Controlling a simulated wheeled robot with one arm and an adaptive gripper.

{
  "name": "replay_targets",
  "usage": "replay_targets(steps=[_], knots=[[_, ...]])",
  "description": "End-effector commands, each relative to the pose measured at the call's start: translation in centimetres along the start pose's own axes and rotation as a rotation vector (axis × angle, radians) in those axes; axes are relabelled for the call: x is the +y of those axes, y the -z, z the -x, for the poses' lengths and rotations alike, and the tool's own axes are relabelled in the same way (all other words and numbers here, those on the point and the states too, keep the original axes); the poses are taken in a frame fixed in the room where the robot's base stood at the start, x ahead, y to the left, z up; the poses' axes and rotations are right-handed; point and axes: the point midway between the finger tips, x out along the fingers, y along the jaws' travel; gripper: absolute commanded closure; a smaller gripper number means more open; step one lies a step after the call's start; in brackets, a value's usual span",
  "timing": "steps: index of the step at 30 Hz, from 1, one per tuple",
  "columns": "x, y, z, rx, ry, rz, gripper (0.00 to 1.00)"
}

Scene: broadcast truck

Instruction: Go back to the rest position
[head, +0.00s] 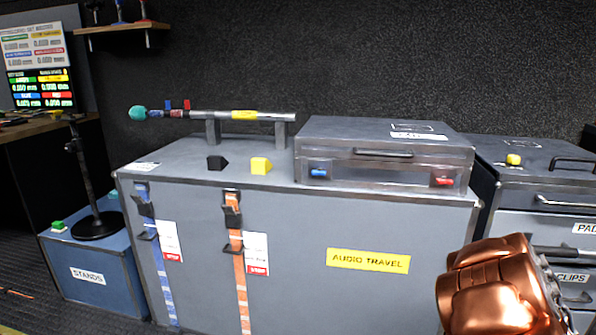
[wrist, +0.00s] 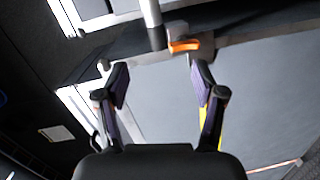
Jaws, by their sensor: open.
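My gripper (wrist: 158,78) shows in the wrist view with its two dark fingers spread apart. Nothing is held between them. Ahead of the fingertips are a small orange piece (wrist: 184,46) and a grey post (wrist: 152,25), beside a large grey surface; I cannot tell whether the fingers touch anything. In the head view the gripper itself is not visible. A copper-coloured link of my arm fills the lower right corner and covers part of the grey case and drawers.
A grey audio travel case (head: 300,240) carries a closed box (head: 385,150), a rod on a stand (head: 240,115), a black block (head: 216,163) and a yellow block (head: 261,165). A drawer unit (head: 540,205) stands right. A blue stands case (head: 90,265) is left.

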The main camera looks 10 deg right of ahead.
Motion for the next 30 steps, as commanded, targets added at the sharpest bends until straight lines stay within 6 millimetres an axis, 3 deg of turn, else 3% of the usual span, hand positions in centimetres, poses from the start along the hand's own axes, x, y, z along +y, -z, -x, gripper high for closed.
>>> replay_targets(steps=[1,3,14,23,30], knots=[[2.8,0.9,0.1,-0.029,0.017,-0.022,0.31],[4.6,1.5,0.4,-0.080,0.047,-0.060,0.31],[11.8,5.4,4.5,-0.331,0.217,-0.306,0.31],[15.6,10.8,11.0,-0.516,0.404,-0.529,0.31],[18.0,16.3,18.3,-0.650,0.595,-0.680,0.31]])
